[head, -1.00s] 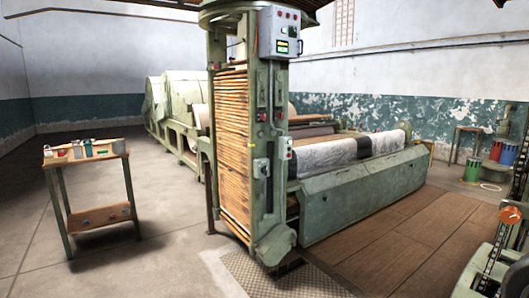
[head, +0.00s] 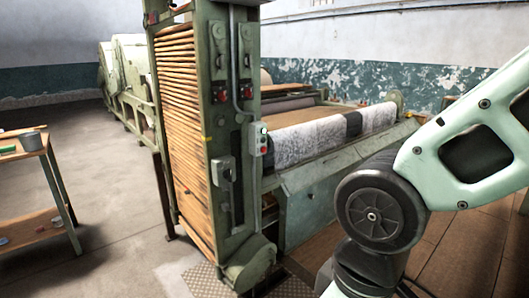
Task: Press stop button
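A small pale push-button box (head: 258,139) is fixed to the right side of the green machine's upright post (head: 212,130), about mid-height. A small red button (head: 264,151) shows low on its face; the buttons above it are too small to tell apart surely. No label can be read, so I cannot confirm which button is stop. My pale green arm fills the right side of the view, to the right of the box and apart from it. My gripper is out of the frame.
Two red switches (head: 221,96) (head: 247,91) and a grey lever box (head: 223,172) are on the same post. The machine's low bed with fleece (head: 310,137) extends right. A wooden table (head: 40,175) stands left. Floor between table and machine is clear.

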